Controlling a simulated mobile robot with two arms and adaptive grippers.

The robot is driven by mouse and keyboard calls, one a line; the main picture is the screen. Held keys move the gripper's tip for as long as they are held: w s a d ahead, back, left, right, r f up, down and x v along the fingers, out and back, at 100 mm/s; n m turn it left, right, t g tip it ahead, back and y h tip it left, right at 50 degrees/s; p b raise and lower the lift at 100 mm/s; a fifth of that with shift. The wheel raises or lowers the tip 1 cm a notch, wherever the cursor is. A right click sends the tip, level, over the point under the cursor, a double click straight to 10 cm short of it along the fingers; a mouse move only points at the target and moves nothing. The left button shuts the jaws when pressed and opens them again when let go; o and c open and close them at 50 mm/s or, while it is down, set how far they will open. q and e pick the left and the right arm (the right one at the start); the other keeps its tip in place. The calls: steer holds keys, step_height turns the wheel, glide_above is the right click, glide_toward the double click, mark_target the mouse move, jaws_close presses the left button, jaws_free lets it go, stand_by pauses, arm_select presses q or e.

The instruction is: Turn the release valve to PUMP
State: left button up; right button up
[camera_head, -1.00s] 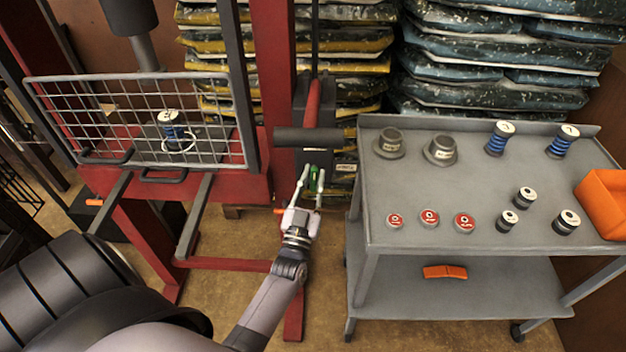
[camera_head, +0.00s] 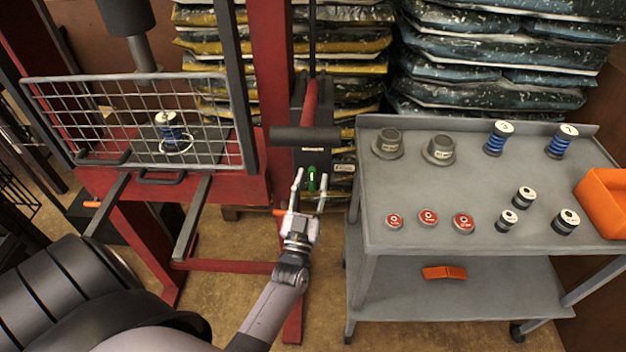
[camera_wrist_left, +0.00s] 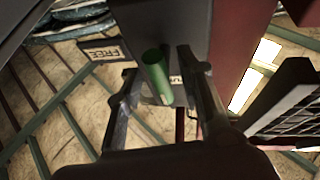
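The release valve's green handle (camera_head: 312,178) is on the dark pump unit (camera_head: 313,155) beside the red press post. In the left wrist view the green handle (camera_wrist_left: 157,78) sticks out between my fingers. A FREE label (camera_wrist_left: 103,51) is beside it on the left; another label (camera_wrist_left: 175,80) is mostly hidden behind the handle and finger. My left gripper (camera_head: 311,176) is open in front of the valve, a finger on either side of the handle. It also shows in the left wrist view (camera_wrist_left: 156,66), with visible gaps around the handle. My right gripper is out of view.
A mesh guard (camera_head: 140,122) on the red press stands at the left, with a blue spring part (camera_head: 169,130) behind it. A dark lever sleeve (camera_head: 305,136) is above the valve. A grey cart (camera_head: 400,180) with several parts stands close on the right.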

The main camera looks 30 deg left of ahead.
arm_select(q)
steer(key=v, duration=1.1)
steer(key=shift+s+f, duration=0.1)
